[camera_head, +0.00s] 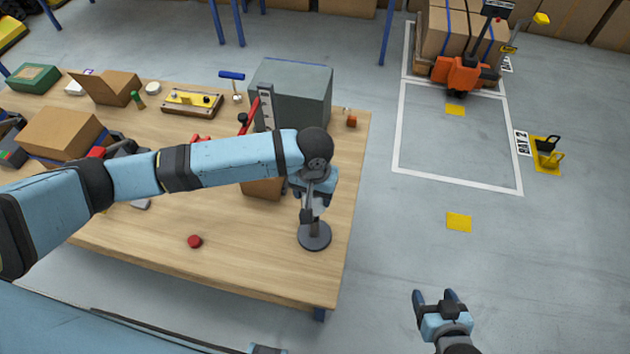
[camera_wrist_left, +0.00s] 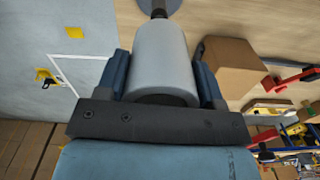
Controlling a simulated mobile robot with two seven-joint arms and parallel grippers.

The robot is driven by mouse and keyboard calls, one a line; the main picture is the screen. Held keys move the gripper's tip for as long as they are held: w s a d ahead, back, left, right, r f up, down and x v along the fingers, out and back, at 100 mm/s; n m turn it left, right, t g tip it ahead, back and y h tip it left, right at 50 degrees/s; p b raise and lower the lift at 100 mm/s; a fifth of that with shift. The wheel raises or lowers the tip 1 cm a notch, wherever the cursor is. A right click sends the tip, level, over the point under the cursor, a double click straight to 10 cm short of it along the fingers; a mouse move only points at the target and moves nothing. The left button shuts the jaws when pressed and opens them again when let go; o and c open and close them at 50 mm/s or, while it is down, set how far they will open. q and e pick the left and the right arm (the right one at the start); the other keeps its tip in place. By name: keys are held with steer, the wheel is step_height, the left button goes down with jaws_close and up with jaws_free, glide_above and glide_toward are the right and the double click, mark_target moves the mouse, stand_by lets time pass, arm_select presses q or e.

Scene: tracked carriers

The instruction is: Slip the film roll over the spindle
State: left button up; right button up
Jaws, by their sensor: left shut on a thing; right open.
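The film roll is a pale grey-white cylinder (camera_wrist_left: 160,62) in the left wrist view. My left gripper (camera_wrist_left: 161,80) is shut on it, one finger on each side. In the head view, my left gripper (camera_head: 315,200) hangs over the spindle, and the roll is mostly hidden. The spindle (camera_head: 314,236) has a round dark base near the table's right edge. Its dark post (camera_wrist_left: 158,13) shows just beyond the roll's far end in the wrist view. I cannot tell whether the post's tip is inside the roll. My right gripper (camera_head: 434,297) is open and empty, off the table.
The wooden table (camera_head: 260,255) is clear in front, apart from a red round piece (camera_head: 195,241). A cardboard box (camera_head: 262,188) stands left of the spindle, and a grey box (camera_head: 300,92) stands behind. An orange pallet carrier (camera_head: 465,72) stands on the floor at the back right.

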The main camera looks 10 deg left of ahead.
arm_select(q)
steer(key=shift+f+b, duration=0.45)
steer(key=shift+b, duration=0.05)
step_height(320, 180, down, 3)
steer(key=b, duration=0.4)
steer(key=shift+r, duration=0.1)
steer(key=shift+f+b, duration=0.2)
steer(key=shift+b, duration=0.1)
steer(key=shift+p, duration=0.45)
